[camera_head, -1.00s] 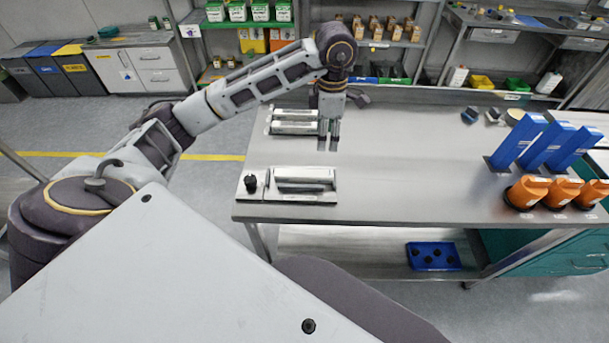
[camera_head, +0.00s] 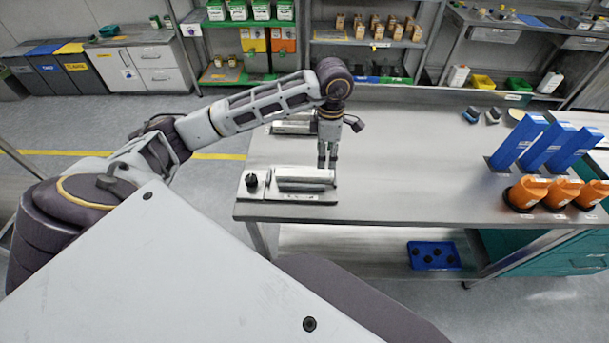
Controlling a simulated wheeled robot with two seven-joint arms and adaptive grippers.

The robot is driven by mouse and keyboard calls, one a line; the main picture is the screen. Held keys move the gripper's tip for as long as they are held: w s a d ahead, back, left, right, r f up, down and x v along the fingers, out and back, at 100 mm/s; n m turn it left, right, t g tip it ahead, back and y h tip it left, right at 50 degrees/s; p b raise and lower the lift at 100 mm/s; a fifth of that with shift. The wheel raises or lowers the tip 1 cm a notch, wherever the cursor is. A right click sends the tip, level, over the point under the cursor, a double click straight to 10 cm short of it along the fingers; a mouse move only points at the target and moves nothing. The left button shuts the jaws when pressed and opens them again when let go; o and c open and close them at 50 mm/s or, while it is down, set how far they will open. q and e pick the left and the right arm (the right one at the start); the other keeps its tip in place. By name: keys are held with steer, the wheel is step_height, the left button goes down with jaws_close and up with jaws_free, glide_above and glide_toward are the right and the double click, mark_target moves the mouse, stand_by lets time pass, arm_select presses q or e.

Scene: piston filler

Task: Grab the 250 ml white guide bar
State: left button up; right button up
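Further back, a similar pale bar (camera_head: 291,127) lies partly hidden by my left arm. Their labels are too small to read, so I cannot tell which is the 250 ml one. My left gripper (camera_head: 327,165) points down, its two slim fingers slightly apart, just behind the right end of the front bar. I see nothing between the fingers; whether they touch that bar is unclear. My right gripper is not in view.
The middle of the table (camera_head: 420,160) is clear. Blue upright blocks (camera_head: 520,141) and orange containers (camera_head: 527,192) stand at the right. A blue tray (camera_head: 433,256) with black parts sits on the lower shelf. My pale body panel covers the lower left.

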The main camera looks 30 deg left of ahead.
mark_target(325, 172)
arm_select(q)
steer(key=shift+f, duration=0.85)
steer(key=shift+s+f, duration=0.1)
steer(key=shift+f, duration=0.35)
steer(key=shift+s+d+f+p, duration=0.1)
steer(key=shift+d+f+p, duration=0.1)
steer(key=shift+f+p, duration=0.4)
step_height(325, 172, down, 2)
steer(key=shift+f, duration=0.45)
jaws_close()
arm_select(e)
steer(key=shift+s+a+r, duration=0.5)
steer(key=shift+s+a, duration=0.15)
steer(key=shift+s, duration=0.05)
